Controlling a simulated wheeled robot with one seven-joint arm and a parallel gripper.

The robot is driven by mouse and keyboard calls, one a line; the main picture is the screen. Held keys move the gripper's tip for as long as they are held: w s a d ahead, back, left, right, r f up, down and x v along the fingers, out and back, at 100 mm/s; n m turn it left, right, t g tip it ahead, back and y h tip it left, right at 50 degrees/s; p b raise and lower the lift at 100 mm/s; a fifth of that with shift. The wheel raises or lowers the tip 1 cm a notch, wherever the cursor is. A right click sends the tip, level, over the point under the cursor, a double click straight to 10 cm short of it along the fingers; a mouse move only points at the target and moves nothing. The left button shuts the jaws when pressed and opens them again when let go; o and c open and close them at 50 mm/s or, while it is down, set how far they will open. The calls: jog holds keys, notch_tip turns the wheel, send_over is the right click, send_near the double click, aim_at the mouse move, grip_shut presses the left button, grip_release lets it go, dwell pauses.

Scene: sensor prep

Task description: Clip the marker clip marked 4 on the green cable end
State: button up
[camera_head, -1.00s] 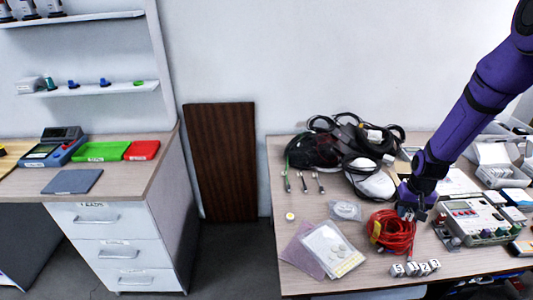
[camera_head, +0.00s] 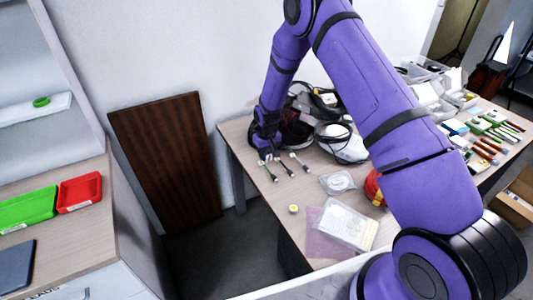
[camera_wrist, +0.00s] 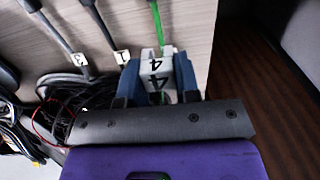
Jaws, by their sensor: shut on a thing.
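My gripper (camera_wrist: 157,82) is shut on the white marker clip marked 4 (camera_wrist: 153,65), held between its blue fingers. The green cable (camera_wrist: 156,18) runs down to the clip, and a bit of green shows below it. I cannot tell whether the clip sits around the cable or just over it. In the head view my gripper (camera_head: 267,152) is low over the table's back left part, by the cable ends; the clip is too small to make out there.
Black cables (camera_wrist: 65,95) lie close by. The table (camera_head: 262,205) ends just left of the cable ends. A plastic bag (camera_head: 343,226) and a yellow-white round item (camera_head: 293,209) lie nearer the front.

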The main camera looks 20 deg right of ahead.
aim_at(267, 168)
jog(key=shift+f, duration=2.3)
jog(key=shift+d+f, duration=0.1)
jog(key=shift+f, duration=0.85)
jog(key=o, duration=1)
jog(key=shift+c, duration=0.2)
jog(key=shift+r, duration=3.05)
